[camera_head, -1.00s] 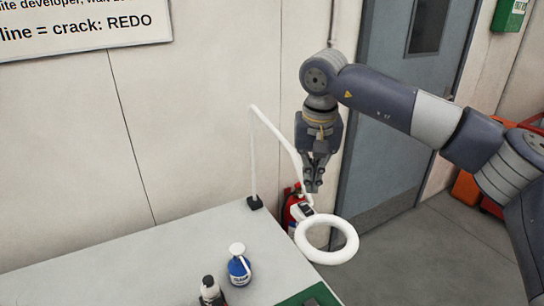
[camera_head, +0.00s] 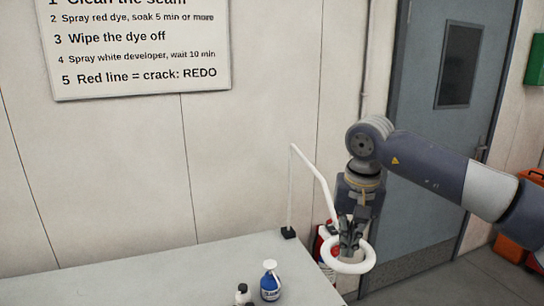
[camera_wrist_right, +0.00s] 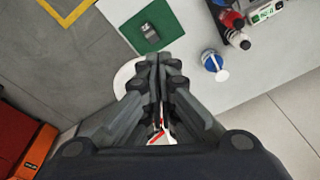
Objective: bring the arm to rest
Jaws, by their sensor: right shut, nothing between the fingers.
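My right gripper (camera_head: 350,238) is shut and empty. In the head view it points down in front of the ring head of the white lamp (camera_head: 345,262), at the right end of the table. In the right wrist view the right gripper (camera_wrist_right: 160,75) points toward the table edge, and its fingers hide much of the white ring (camera_wrist_right: 125,76). Whether the fingers touch the ring, I cannot tell. My left gripper is in neither view.
A green mat (camera_wrist_right: 151,27) carries a small grey block. Behind are a grey door (camera_head: 425,110), a wall sign (camera_head: 140,50) and orange cases (camera_head: 512,248). A red extinguisher (camera_head: 322,240) stands behind the lamp.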

